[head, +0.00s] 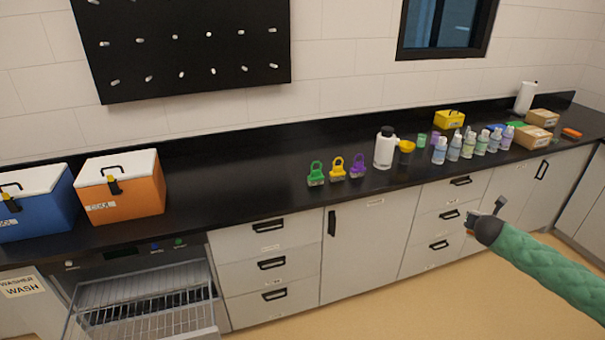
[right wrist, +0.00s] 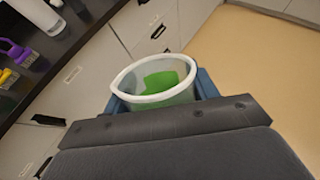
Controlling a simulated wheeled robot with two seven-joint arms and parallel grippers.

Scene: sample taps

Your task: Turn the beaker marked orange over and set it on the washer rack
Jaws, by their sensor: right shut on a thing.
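In the right wrist view, my right gripper (right wrist: 160,97) is shut on a clear beaker (right wrist: 190,97) with a white rim. A green patch shows inside it; I see no orange mark. The rim faces the camera, and the beaker's lower part is hidden. In the head view, my right gripper (head: 488,228) is off the counter's front, at the right; the beaker cannot be made out there. The washer rack (head: 150,298), a wire rack, is pulled out under the counter at the lower left, far from this gripper. My left gripper is not in view.
The black counter (head: 240,165) has a clear stretch at left-centre. An orange cooler (head: 135,190) and a blue cooler (head: 35,210) stand above the washer. Green, yellow and purple handled items (head: 337,170), a white bottle (head: 384,150) and several small bottles (head: 468,146) stand further right.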

